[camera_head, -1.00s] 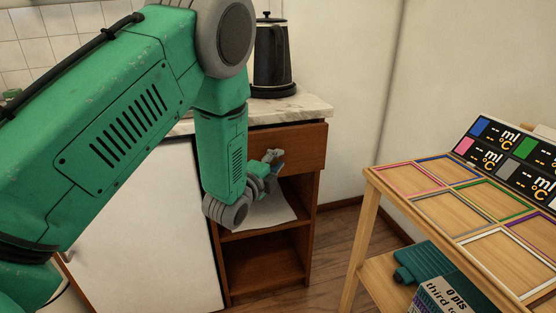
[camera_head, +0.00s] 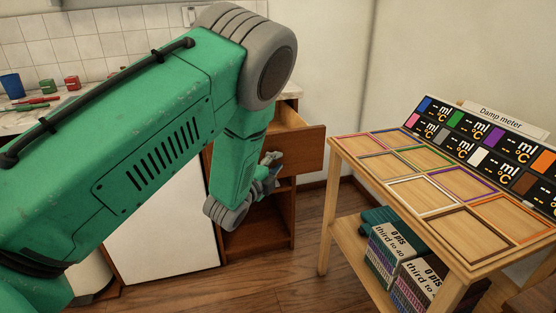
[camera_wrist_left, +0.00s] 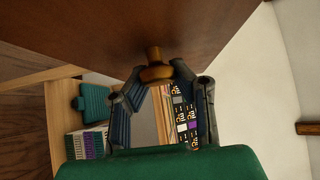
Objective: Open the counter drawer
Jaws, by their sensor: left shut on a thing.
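The wooden counter drawer (camera_head: 301,150) is pulled partly out of the counter, and its open top shows in the head view. Its brown front (camera_wrist_left: 175,25) fills the top of the left wrist view, with a round wooden knob (camera_wrist_left: 155,72) sticking out. My left gripper (camera_wrist_left: 155,82) is shut on the knob, its two fingers on either side of it. In the head view my left gripper (camera_head: 268,172) is at the drawer front, partly hidden by my arm. My right gripper is in neither view.
A wooden stand (camera_head: 345,150) with coloured frames and a damp meter board (camera_head: 480,140) is at the right, with boxes (camera_head: 400,257) on its lower shelf. Floor (camera_head: 270,275) shows between counter and stand.

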